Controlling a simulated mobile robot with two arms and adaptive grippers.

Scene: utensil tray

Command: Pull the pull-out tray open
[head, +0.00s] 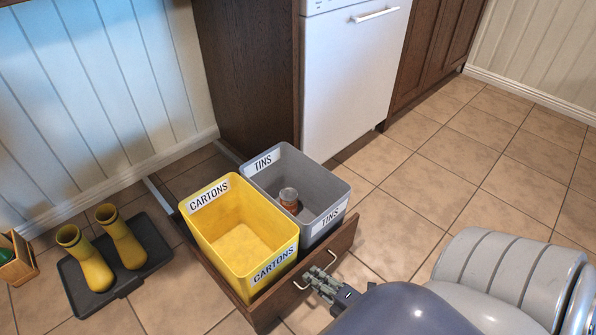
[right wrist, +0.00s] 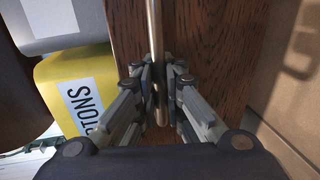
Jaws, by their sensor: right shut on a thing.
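The pull-out tray (head: 344,242) has a dark wooden front and stands well out from the dark cabinet. It carries a yellow bin (head: 238,236) marked CARTONS and a grey bin (head: 330,178) marked TINS. A metal bar handle (right wrist: 154,35) is fixed to the tray's front; in the head view the gripper partly covers it. My right gripper (head: 314,274) is at this handle. In the right wrist view its fingers (right wrist: 158,80) are closed on both sides of the bar. My left gripper is not in view.
A tin (head: 289,197) stands inside the grey bin. Yellow boots (head: 122,240) stand on a dark mat (head: 150,235) left of the tray. A wooden box (head: 20,265) is at the far left. A white appliance (head: 350,80) stands behind. Tiled floor at right is clear.

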